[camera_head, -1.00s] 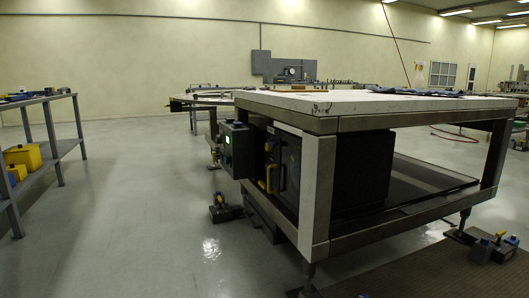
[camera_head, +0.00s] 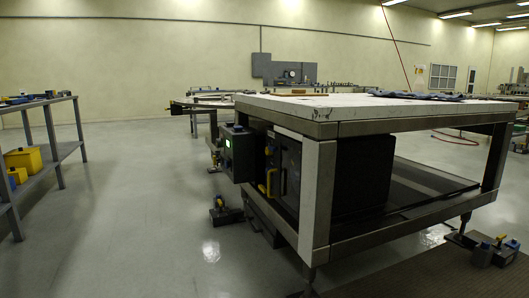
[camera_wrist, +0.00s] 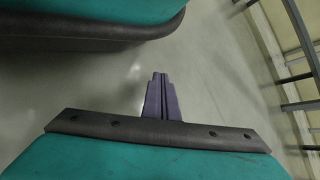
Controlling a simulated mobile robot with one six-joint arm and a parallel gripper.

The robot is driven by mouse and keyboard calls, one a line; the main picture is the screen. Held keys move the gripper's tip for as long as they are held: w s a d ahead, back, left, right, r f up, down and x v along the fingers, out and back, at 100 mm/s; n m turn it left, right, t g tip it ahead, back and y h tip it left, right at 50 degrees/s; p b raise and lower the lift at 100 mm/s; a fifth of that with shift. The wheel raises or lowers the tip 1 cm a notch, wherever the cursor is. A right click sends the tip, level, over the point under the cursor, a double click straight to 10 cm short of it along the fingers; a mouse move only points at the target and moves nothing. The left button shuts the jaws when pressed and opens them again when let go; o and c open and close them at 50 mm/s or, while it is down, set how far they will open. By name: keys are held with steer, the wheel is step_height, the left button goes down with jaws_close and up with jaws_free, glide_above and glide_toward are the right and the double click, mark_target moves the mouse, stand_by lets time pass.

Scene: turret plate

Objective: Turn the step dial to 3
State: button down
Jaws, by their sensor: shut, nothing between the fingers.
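A dark control box (camera_head: 238,152) with a small lit green display (camera_head: 228,141) is fixed at the left front corner of the large steel-framed table in the head view. I cannot make out the step dial or its numbers at this distance. My gripper (camera_wrist: 160,78) shows in the wrist view, with its two dark fingers together and nothing between them. It is over bare grey floor and away from the box, which is not in the wrist view. The head view does not show my gripper.
The large table (camera_head: 325,129) fills the right side, with a black cabinet beneath it. A small block (camera_head: 225,216) lies on the floor left of it. A shelf (camera_head: 55,152) with yellow bins stands far left. Open floor (camera_head: 135,215) lies between them.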

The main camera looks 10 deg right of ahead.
steer(key=s+d+r+n+h+p, duration=0.1)
steer(key=d+r+h+p, duration=0.2)
steer(key=r+p, duration=1.3)
steer(key=s+d+r+n+t+h+p, duration=0.1)
steer(key=d+r+p, duration=0.6)
steer(key=r+p, duration=1)
steer(key=s+d+r+h+p, duration=0.1)
steer(key=d+r+h+p, duration=0.3)
steer(key=r+p, duration=1.2)
steer(key=d+p, duration=0.1)
steer(key=p, duration=1.1)
steer(key=shift+d+r+n+t+h, duration=0.15)
steer(key=shift+d+n+t+h, duration=0.15)
steer(key=shift+n, duration=0.1)
